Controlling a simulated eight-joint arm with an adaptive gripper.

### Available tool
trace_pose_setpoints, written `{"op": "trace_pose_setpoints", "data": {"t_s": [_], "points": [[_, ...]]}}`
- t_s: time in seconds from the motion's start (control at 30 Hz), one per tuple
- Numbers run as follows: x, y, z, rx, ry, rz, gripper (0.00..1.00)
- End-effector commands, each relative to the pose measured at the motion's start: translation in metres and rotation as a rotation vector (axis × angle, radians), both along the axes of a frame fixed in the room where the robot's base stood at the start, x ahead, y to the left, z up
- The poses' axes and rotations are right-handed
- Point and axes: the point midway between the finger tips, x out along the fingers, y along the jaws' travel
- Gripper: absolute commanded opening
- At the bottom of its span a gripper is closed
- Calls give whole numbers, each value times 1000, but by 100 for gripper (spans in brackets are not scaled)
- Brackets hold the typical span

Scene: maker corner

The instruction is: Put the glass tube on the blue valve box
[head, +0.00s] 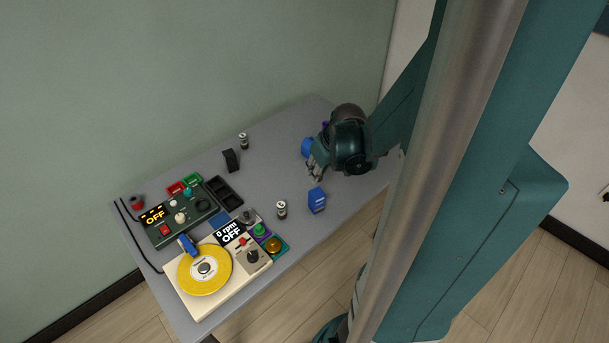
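A blue box (317,200) with pale markings stands near the table's front edge, below my gripper in the picture. A small pale cylinder (282,209) with dark parts stands to its left. A similar cylinder (243,141) stands toward the back. Either could be the glass tube; they are too small to tell. My gripper (314,174) points down over the right part of the table, above the blue box in the picture. Its fingers are small and partly hidden by the wrist, so I cannot tell whether they are open or hold anything.
A blue round object (307,147) sits beside my gripper, partly covered. A turntable with a yellow disc (205,270), a dark control unit (180,218), a black tray (224,194) and a black stand (231,160) fill the left. The table's (262,180) middle is mostly clear.

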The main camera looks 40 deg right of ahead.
Motion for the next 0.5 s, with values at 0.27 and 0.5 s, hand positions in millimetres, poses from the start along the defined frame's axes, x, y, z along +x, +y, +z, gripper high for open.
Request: {"op": "trace_pose_setpoints", "data": {"t_s": [0.27,0.5], "points": [[0,0,-25,0,0,0,9],[0,0,-28,0,0,0,9]]}}
